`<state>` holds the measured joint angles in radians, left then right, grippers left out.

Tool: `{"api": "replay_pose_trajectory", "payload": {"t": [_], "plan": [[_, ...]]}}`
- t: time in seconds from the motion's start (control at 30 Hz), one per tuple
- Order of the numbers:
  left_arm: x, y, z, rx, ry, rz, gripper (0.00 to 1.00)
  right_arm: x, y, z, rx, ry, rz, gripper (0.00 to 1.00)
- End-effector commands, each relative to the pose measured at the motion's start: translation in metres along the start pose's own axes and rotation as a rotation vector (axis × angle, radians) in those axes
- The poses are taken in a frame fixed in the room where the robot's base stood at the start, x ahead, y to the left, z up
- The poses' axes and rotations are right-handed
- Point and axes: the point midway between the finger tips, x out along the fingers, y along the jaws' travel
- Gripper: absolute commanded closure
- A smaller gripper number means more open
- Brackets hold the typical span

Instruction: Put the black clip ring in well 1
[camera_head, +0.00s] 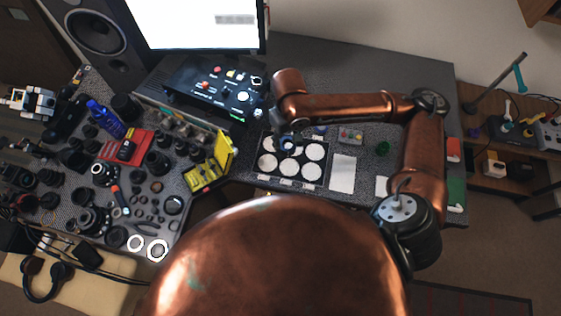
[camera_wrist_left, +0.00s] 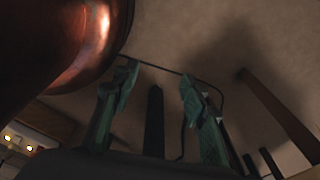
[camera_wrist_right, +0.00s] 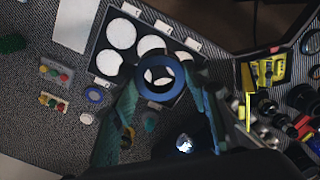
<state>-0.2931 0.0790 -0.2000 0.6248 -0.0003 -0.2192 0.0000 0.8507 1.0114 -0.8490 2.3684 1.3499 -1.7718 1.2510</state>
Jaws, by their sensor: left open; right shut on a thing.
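The black clip ring (camera_wrist_right: 160,78) shows in the right wrist view as a dark, bluish-black ring between the fingertips of my right gripper (camera_wrist_right: 162,88). That gripper is shut on it, and the ring is held above the tray. In the head view the ring (camera_head: 287,144) is over the upper part of the black tray (camera_head: 277,171), which has several white round wells. I cannot read the well labels. Part of the tray is hidden by the ring and fingers. My left gripper (camera_wrist_left: 155,98) is open and empty in the left wrist view, away from the tray.
A white sheet (camera_head: 342,173) lies right of the tray. A yellow holder (camera_head: 207,173) stands left of the tray, beside a crowded bench of lens parts. A control panel (camera_head: 215,88) is behind.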

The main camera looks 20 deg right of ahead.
Motion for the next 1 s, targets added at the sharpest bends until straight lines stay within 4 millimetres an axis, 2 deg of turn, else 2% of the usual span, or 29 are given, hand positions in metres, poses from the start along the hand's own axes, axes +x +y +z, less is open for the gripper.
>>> {"api": "replay_pose_trajectory", "payload": {"t": [0.3, 0.5, 0.6, 0.77, 1.0], "plan": [[-0.027, 0.002, 0.013, -0.004, -0.018, 0.002, 0.6, 0.063, -0.078, 0.007, -0.74, -0.016, -0.01, 0.74], [-0.038, 0.001, 0.009, -0.004, -0.014, 0.001, 0.6, 0.09, -0.122, 0.019, -1.131, -0.009, -0.004, 0.74], [-0.04, 0.0, 0.005, -0.003, -0.009, 0.001, 0.6, 0.096, -0.135, 0.022, -1.247, -0.004, 0.002, 0.74], [-0.041, -0.001, -0.002, -0.001, 0.0, -0.001, 0.6, 0.104, -0.139, 0.02, -1.322, -0.002, 0.007, 0.74], [-0.04, -0.003, -0.003, -0.001, 0.001, -0.002, 0.6, 0.126, -0.104, -0.016, -1.322, -0.004, 0.009, 0.74]]}}
